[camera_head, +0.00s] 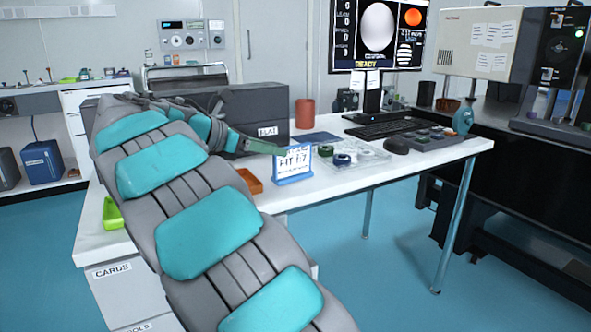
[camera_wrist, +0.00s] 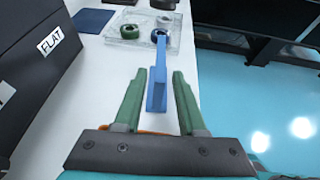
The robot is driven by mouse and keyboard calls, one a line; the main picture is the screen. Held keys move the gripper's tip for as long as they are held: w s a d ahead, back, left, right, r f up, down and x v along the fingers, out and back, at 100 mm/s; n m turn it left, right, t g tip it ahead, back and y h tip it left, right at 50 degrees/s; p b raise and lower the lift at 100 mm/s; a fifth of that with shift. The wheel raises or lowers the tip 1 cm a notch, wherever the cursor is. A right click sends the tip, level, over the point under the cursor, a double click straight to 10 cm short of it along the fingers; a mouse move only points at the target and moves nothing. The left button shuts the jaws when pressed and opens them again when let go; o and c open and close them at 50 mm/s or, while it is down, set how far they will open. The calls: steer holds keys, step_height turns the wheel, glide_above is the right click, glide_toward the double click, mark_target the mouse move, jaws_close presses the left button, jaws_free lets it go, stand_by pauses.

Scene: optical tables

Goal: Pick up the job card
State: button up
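The job card (camera_head: 295,160) is white with the print "FIT f:7" and stands upright in a blue holder (camera_head: 294,180) on the white bench. In the wrist view the blue holder (camera_wrist: 157,92) shows nearly edge-on. My gripper (camera_wrist: 160,71) is open, with its two green fingers on either side of the blue piece. Gaps show between the fingers and it. In the head view my gripper (camera_head: 281,149) reaches the card from the left, its fingertips at the card's left edge. The card's printed face is not seen in the wrist view.
Behind the card is a clear tray (camera_head: 372,156) with several rolls. A dark box (camera_head: 258,108) labelled "FLAT" stands behind my gripper, and an orange tray (camera_head: 250,181) lies left of the card. The bench's front edge (camera_head: 340,191) is close by.

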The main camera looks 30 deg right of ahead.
mark_target(293, 174)
steer(key=b+x, duration=0.1)
steer(key=x, duration=0.5)
steer(key=shift+d+f, duration=0.2)
steer(key=shift+f, duration=0.1)
steer(key=shift+c, duration=0.2)
jaws_close()
